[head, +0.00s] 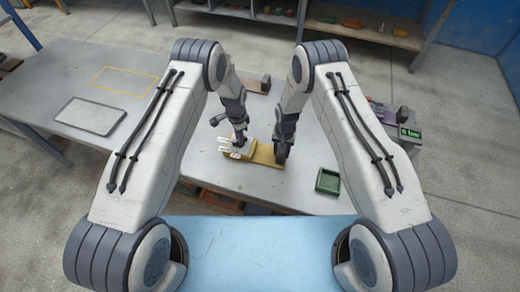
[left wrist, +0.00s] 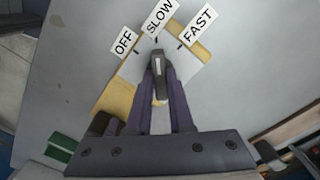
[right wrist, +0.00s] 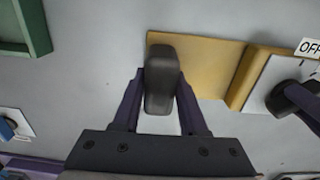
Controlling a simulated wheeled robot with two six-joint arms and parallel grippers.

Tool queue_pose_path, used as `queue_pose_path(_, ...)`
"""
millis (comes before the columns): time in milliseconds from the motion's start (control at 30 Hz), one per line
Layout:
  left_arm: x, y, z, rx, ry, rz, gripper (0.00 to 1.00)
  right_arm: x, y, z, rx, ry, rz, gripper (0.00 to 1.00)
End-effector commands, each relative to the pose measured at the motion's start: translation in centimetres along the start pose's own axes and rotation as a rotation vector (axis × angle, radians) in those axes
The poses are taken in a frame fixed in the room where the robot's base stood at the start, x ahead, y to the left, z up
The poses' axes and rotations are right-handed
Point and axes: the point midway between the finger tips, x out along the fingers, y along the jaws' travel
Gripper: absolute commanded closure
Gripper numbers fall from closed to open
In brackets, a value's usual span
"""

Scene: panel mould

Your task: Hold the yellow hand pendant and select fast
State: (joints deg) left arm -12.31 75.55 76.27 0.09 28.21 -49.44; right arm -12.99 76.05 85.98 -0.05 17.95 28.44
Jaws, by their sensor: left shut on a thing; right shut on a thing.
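The yellow hand pendant (head: 265,157) lies on the grey table. Its white selector plate carries the labels OFF (left wrist: 123,43), SLOW (left wrist: 158,17) and FAST (left wrist: 198,25). My left gripper (left wrist: 158,65) is shut on the dark selector knob (left wrist: 158,60), which points roughly toward SLOW. My right gripper (right wrist: 161,80) is shut on the dark grip block (right wrist: 161,70) at the pendant's other end. The yellow body (right wrist: 208,58) extends beside that block. Both grippers show close together in the head view, left (head: 240,140) and right (head: 281,155).
A green tray (head: 328,182) stands right of the pendant. A grey panel (head: 90,115) and a yellow outlined rectangle (head: 125,80) are on the left of the table. A box with a green display (head: 410,133) is at the right. The table between panel and pendant is mostly clear.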

Motion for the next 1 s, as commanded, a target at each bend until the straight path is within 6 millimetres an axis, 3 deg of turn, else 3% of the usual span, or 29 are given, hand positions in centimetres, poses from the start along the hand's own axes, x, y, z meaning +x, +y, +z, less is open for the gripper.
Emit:
queue_pose_path(600, -0.04, -0.04, 0.00, 0.549, 0.000, 0.000, 1.00, -0.01, 0.02, -0.01, 0.001, 0.000, 0.000, 1.00)
queue_pose_path(1000, -0.04, -0.06, 0.00, 0.734, 0.000, 0.000, 1.00, -0.01, 0.03, 0.01, 0.001, -0.001, 0.000, 1.00)
